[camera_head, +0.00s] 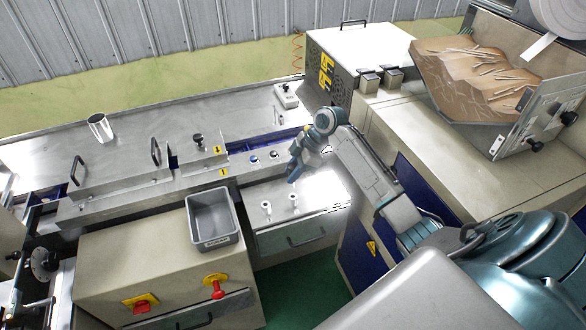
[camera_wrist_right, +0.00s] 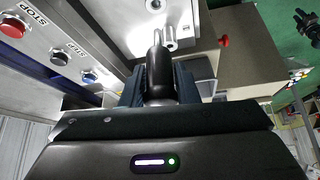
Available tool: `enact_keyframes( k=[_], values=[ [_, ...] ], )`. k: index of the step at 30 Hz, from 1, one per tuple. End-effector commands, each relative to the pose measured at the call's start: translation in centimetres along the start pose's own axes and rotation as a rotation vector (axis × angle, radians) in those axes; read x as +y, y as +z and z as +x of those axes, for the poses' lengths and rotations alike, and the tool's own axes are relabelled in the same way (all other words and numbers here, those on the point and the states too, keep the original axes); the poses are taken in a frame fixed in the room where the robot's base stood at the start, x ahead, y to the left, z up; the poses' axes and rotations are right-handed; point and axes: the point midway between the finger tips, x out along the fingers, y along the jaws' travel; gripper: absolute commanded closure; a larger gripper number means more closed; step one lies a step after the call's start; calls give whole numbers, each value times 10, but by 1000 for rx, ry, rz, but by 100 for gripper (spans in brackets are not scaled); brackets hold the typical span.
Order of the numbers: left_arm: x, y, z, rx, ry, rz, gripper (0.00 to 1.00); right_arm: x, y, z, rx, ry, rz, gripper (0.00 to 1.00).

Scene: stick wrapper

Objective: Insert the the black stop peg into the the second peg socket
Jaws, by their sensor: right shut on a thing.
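My right gripper (camera_head: 295,172) is above the bright metal top of a small cabinet (camera_head: 325,190). In the right wrist view it (camera_wrist_right: 159,84) is shut on the black stop peg (camera_wrist_right: 157,62), which points away from the wrist. The peg cannot be made out clearly in the head view. Two short pale peg sockets stand on the cabinet top, a left one (camera_head: 266,208) and a right one (camera_head: 293,200). One socket (camera_wrist_right: 169,40) shows just beyond the peg in the right wrist view. I cannot tell whether the peg touches it. My left gripper is not in view.
A grey bin (camera_head: 213,218) stands on the beige cabinet left of the sockets. Blue and red buttons line the machine panel beside the gripper, including a red one (camera_wrist_right: 12,27). A metal cup (camera_head: 100,128) stands on the machine at the far left.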

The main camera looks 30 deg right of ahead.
Motion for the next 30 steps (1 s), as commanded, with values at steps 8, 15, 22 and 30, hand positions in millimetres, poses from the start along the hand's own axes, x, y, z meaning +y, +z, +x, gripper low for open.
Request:
enact_keyframes(
  k=[8, 15, 22, 30],
  values=[
    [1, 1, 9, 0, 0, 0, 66, 0, 8, 14, 0, 1, 0, 95],
    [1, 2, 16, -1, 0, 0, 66, 0, 14, 24, 0, 1, -1, 95],
    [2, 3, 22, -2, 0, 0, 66, 0, 20, 34, -1, 1, 0, 95],
    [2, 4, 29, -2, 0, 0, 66, 0, 26, 46, 0, 1, 1, 95]
  ],
)
